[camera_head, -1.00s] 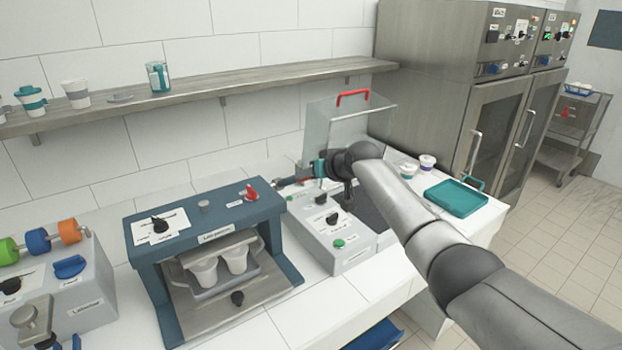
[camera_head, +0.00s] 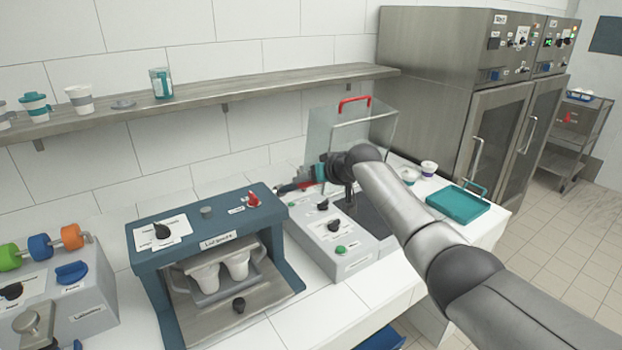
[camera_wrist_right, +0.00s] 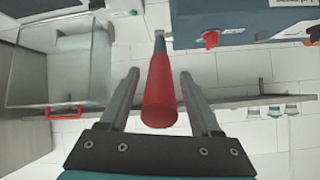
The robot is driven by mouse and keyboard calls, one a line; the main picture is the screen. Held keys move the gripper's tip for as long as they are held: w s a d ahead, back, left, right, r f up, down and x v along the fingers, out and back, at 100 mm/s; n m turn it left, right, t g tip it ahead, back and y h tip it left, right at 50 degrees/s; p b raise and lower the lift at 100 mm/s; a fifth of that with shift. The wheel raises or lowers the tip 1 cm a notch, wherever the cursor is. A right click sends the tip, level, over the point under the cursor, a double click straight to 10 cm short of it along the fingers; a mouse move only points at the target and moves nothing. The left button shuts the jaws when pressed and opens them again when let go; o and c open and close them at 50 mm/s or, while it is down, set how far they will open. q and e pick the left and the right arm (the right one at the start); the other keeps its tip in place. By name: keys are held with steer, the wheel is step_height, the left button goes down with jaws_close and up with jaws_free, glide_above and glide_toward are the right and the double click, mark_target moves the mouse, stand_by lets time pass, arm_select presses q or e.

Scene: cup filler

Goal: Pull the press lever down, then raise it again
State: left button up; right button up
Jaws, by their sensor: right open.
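The press lever shows in the right wrist view as a red tapered handle (camera_wrist_right: 159,92) on a grey rod. My right gripper (camera_wrist_right: 159,74) is open, with one finger on each side of the handle and visible gaps between. In the head view the red lever (camera_head: 287,187) sticks out at the back of the grey press machine (camera_head: 335,236), and my right gripper (camera_head: 305,182) is at it; my arm hides part of the machine. My left gripper is not in view.
A clear guard with a red handle (camera_head: 355,100) stands behind my right arm. A blue machine holding two cups (camera_head: 237,264) is left of the press. A teal tray (camera_head: 457,204) and small cups lie to the right. A wooden shelf (camera_head: 225,90) runs along the wall above.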

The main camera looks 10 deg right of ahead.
steer(key=shift+s, duration=0.1)
steer(key=shift+p+v, duration=0.3)
steer(key=shift+v, duration=1)
steer(key=v, duration=1.2)
steer(key=shift+s+r+b, duration=0.2)
steer(key=shift+b, duration=0.15)
